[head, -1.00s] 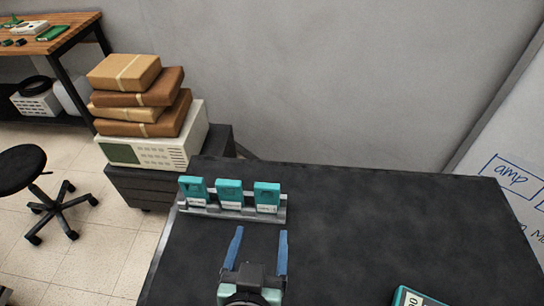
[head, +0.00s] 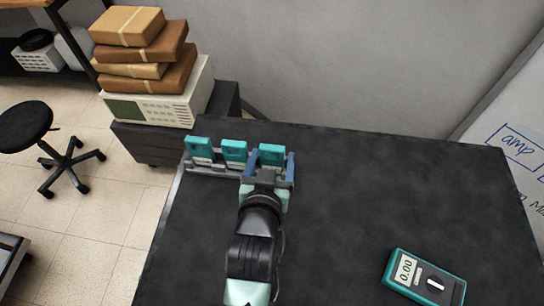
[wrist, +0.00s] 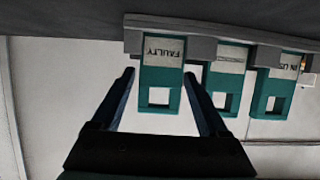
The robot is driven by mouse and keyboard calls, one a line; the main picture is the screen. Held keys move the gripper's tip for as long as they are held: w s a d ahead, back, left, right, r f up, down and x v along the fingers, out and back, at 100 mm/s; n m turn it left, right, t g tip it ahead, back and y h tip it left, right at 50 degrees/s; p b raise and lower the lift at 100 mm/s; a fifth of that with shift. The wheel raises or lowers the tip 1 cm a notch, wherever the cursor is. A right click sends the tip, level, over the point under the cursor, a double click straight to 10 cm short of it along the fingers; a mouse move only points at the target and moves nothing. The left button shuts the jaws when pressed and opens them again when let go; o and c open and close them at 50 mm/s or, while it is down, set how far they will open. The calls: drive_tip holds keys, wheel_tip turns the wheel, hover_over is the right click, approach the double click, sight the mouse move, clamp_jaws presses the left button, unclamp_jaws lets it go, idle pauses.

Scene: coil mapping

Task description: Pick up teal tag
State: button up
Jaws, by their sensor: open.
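Several teal tags stand upright in a row in a grey rack (head: 207,172) at the far left of the black table. In the head view there is a left tag (head: 199,147), a middle tag (head: 234,150) and a right tag (head: 271,152). My gripper (head: 270,162) is open at the right tag, with one blue finger to each side of it. In the wrist view, which looks upside down, this tag (wrist: 160,78) reads "FAULTY" and lies between the fingers with gaps. Another tag (wrist: 284,88) reads "IN US", partly cut off; the middle label is unclear.
A teal meter (head: 425,277) lies on the black table (head: 350,200) at the front right. The table's middle and right are otherwise clear. A wall stands behind; stacked parcels (head: 140,50) and a black stool (head: 25,125) are off to the left.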

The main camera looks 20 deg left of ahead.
sight(273, 155)
drive_tip(key=shift+p+x, duration=0.3)
drive_tip(key=shift+x, duration=1.6)
drive_tip(key=shift+r, duration=0.1)
drive_tip(key=c, duration=1.1)
